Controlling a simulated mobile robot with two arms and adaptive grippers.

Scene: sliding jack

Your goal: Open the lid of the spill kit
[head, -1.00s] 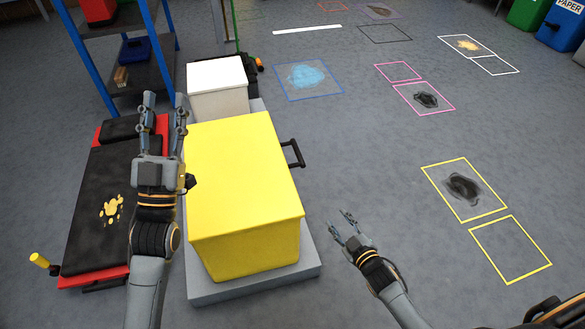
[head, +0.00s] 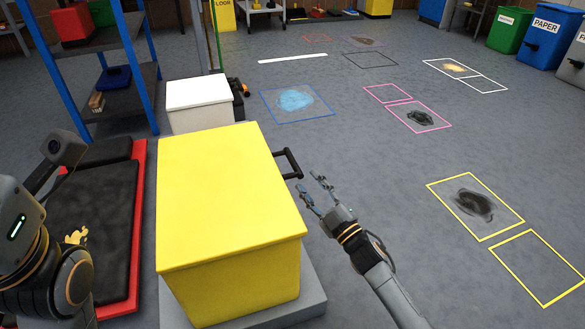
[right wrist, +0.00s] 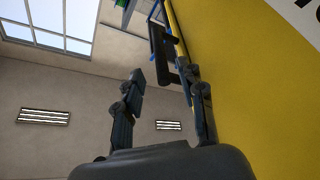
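The spill kit (head: 235,285) is a large yellow box on a grey base, with its flat yellow lid (head: 222,190) shut. A black handle (head: 290,163) sticks out from its right side; it also shows in the right wrist view (right wrist: 157,45) beside the yellow wall. My right gripper (head: 311,182) is open and empty, just right of and below the handle in the head view. In the right wrist view its two fingers (right wrist: 162,78) are apart, with the handle beyond their tips. Only links of my left arm show at the left edge; its gripper is out of view.
A white box (head: 198,103) stands behind the spill kit. A black and red padded creeper (head: 98,215) lies to the left, and a blue-framed shelf (head: 115,85) stands behind it. The floor on the right is open, with marked squares and stains.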

